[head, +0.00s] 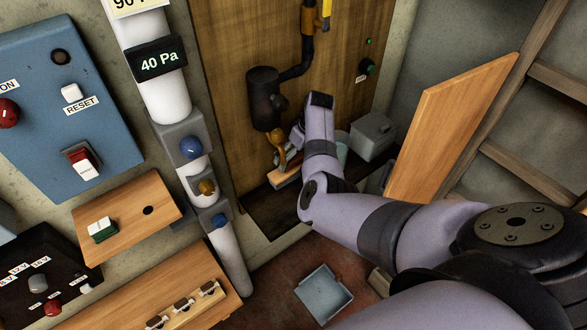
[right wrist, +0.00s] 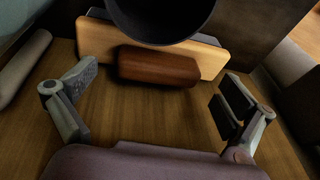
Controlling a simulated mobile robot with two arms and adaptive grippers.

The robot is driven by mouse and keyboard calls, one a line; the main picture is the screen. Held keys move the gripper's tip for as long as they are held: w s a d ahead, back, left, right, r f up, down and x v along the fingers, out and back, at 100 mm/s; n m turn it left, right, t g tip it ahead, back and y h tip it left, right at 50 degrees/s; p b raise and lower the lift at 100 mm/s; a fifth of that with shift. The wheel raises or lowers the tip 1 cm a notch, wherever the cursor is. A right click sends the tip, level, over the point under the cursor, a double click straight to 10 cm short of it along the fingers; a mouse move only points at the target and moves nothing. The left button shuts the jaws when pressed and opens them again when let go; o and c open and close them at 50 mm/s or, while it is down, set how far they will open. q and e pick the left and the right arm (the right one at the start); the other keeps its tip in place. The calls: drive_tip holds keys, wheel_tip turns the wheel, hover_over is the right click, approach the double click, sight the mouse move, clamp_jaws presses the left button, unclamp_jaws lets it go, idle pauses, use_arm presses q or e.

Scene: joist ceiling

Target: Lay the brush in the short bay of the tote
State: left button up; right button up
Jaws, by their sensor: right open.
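My right gripper (head: 296,142) reaches in beside the wooden back panel, below a dark canister. In the right wrist view my right gripper (right wrist: 154,100) is open, its fingers wide apart with nothing between the tips. Ahead of them lies a pale wooden block with a grey edge (right wrist: 98,42), with a dark brown block (right wrist: 158,67) against its near face. This looks like the brush, though I cannot be sure. In the head view the wooden piece (head: 286,180) shows low on the dark shelf, partly behind my arm. I cannot make out the tote's bays. My left gripper is out of view.
The dark canister (head: 263,98) and its pipe hang close above; the canister (right wrist: 160,15) also covers the wrist view's top. A grey box (head: 372,135) stands right on the shelf. An open wooden door (head: 450,130) is at right. A blue-grey tray (head: 323,293) lies on the floor.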

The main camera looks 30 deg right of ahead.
drive_tip(key=shift+c, duration=0.2)
drive_tip(key=c, duration=1.9)
